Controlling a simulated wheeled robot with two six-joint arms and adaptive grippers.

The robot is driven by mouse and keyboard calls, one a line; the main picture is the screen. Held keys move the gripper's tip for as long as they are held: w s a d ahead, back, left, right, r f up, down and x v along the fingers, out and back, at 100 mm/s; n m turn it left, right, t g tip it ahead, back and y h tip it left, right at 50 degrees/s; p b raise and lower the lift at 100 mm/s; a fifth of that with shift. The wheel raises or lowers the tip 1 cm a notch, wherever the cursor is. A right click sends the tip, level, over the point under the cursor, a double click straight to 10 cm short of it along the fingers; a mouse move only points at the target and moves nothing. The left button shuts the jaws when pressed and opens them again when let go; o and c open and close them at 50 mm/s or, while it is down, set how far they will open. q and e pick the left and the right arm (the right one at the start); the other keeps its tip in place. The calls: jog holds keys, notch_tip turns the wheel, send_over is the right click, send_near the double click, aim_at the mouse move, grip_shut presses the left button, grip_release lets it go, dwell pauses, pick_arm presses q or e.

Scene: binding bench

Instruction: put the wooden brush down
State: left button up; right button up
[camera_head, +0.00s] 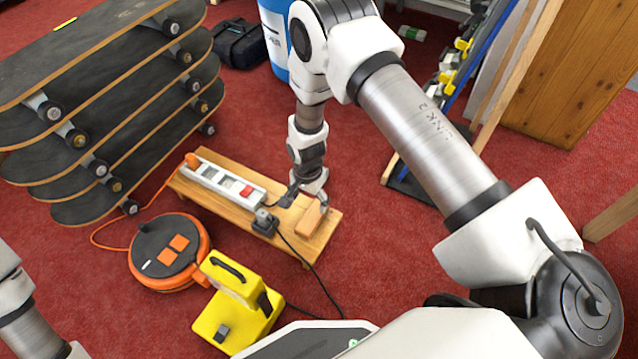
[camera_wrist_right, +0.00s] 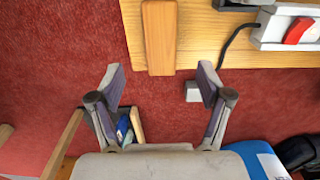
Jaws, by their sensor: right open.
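The wooden brush (camera_head: 309,219) is a plain orange-brown block lying on the right end of the wooden board (camera_head: 327,237). In the right wrist view the brush (camera_wrist_right: 159,36) lies across the edge of the board, its near end slightly overhanging. No bristles show. My right gripper (camera_head: 306,197) is at the brush's far end in the head view. In the wrist view my right gripper (camera_wrist_right: 161,72) is open, its fingers apart on either side of the brush's end, with nothing between them clearly held. My left gripper is out of view.
The board carries a white power strip (camera_head: 222,181) and a dark plug (camera_head: 264,222) with a cable. An orange cable reel (camera_head: 168,251) and a yellow boxy device (camera_head: 238,307) stand nearby. Stacked skateboards (camera_head: 105,110) fill the left. Red carpet right of the board is clear.

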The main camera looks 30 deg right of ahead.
jog(key=s+n, duration=1.1)
jog(key=s, duration=1.4)
jog(key=shift+s+d+f+n, duration=0.2)
jog(key=shift+s+d+n, duration=0.1)
jog(key=shift+s, duration=0.1)
